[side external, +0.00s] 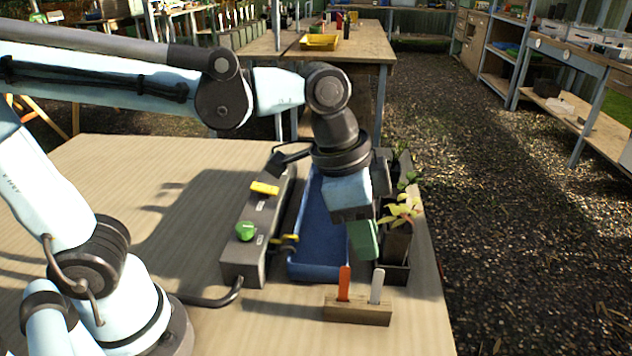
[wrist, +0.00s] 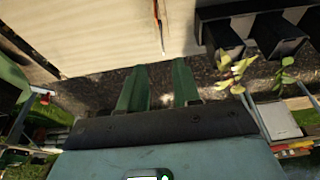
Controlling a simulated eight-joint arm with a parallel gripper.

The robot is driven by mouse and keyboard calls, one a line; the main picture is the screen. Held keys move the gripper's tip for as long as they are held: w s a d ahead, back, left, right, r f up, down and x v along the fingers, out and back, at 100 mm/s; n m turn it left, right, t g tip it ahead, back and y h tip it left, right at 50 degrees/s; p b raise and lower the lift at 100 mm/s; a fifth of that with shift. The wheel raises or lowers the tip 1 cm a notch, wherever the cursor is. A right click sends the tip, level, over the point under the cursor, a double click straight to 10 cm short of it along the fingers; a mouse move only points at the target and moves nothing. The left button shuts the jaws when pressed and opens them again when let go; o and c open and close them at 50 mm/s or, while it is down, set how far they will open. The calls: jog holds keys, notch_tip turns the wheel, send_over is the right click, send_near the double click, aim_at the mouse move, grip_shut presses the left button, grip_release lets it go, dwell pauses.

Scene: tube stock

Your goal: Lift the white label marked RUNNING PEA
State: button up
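A white label (side external: 376,287) stands upright in a small wooden block (side external: 350,312) near the table's front right edge. Its lettering is too small to read. An orange label (side external: 344,284) stands to its left in the same block. My gripper (side external: 364,240) hangs above and behind the labels, apart from them, with its green fingers pointing down. In the wrist view my gripper (wrist: 159,78) is open, with a clear, empty gap between its fingers. A thin strip ahead of the fingers in that view is too small to identify.
Dark pots with seedlings (side external: 399,228) stand in a tray close to the right of my gripper. A blue tray (side external: 318,268) lies to its left, and a grey box (side external: 249,232) with green and yellow knobs stands beyond that.

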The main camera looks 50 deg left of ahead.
aim_at(382, 279)
jog(key=shift+w+x, duration=0.15)
jog(key=shift+x, duration=2.45)
jog(key=shift+w+x, duration=0.15)
jog(key=shift+x, duration=2.45)
jog(key=shift+r, duration=0.1)
grip_shut()
